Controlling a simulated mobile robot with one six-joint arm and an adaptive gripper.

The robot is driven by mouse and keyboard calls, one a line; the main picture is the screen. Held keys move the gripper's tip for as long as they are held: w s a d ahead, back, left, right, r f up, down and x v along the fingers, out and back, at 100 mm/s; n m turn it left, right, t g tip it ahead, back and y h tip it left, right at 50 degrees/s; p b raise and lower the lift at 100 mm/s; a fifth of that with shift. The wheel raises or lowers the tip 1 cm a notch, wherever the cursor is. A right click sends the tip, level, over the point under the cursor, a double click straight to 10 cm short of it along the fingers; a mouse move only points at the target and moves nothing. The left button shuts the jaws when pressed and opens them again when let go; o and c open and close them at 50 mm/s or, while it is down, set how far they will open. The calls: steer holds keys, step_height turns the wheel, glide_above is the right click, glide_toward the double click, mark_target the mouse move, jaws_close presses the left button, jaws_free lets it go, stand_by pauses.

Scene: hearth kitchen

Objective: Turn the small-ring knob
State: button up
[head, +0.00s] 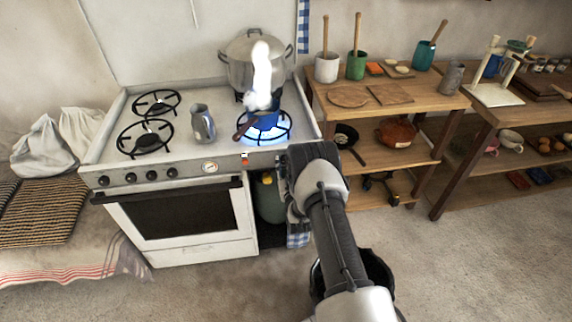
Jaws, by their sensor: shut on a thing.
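The white stove (205,225) has several dark knobs (130,177) in a row on the left of its front panel. My gripper (284,172) is at the right end of that panel, at the front edge. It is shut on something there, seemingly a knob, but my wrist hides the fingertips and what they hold. The front right ring (285,133) burns with a blue flame. A small blue pot (263,119) with a brown handle stands on it, with white steam rising above.
A large lidded pot (241,72) stands on the back right burner. A metal jug (202,124) stands between the burners. A small dial (210,167) is on the panel. A wooden shelf (437,98) with pots and boards stands close to the right. The floor in front is clear.

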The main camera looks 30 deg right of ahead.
steer(key=m, duration=0.5)
steer(key=shift+m, duration=2.5)
steer(key=o, duration=1)
steer(key=shift+o, duration=0.2)
steer(key=v, duration=1.2)
steer(key=shift+a, duration=0.1)
